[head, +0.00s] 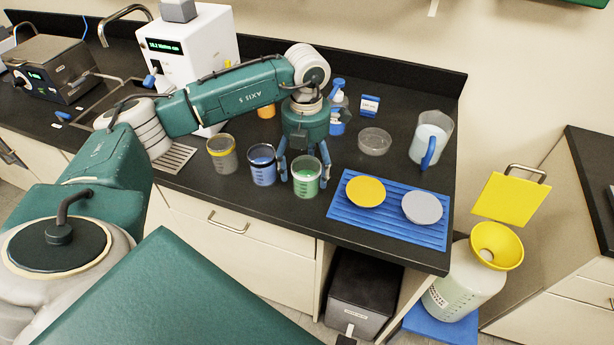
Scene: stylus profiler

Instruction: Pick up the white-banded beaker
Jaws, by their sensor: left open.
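Three beakers stand in a row on the black counter. The right one (306,182) holds green liquid and seems to have a pale band near its rim, so it looks like the white-banded beaker. The middle beaker (262,168) holds blue contents, and the left beaker (222,155) has a yellow band and grey contents. My left gripper (304,164) points down over the green-filled beaker. Its blue fingers are open, one on each side of the beaker's upper part; whether they touch it I cannot tell. My right gripper is not in view.
A blue ribbed mat (345,209) with a yellow dish (366,192) and a grey dish (422,207) lies to the right. A glass dish (375,142), a pitcher (431,138) and a blue-capped bottle (338,103) stand behind. The counter's front edge is close.

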